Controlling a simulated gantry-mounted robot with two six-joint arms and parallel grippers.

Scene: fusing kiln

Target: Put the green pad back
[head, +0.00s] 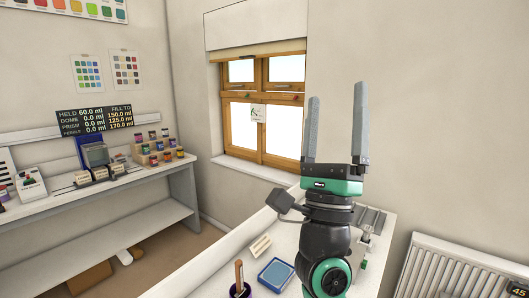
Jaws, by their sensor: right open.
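My right gripper (336,91) is raised above the white bench at the right. Its two long grey fingers point up, stand well apart and have nothing between them. I cannot make out a green pad for certain. A small green thing (363,265) shows at the right edge of my arm, mostly hidden and too small to identify. A square blue pad (276,274) lies on the bench to the left of my arm. My left gripper is not in view.
On the white bench (222,262), a dark purple pot (240,290) with a brown handle and a small cream label block (260,246) stand near the blue pad. Grey strips (372,219) lie behind my arm. A shelf table (110,190) with jars stands left; a radiator (455,270) is at right.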

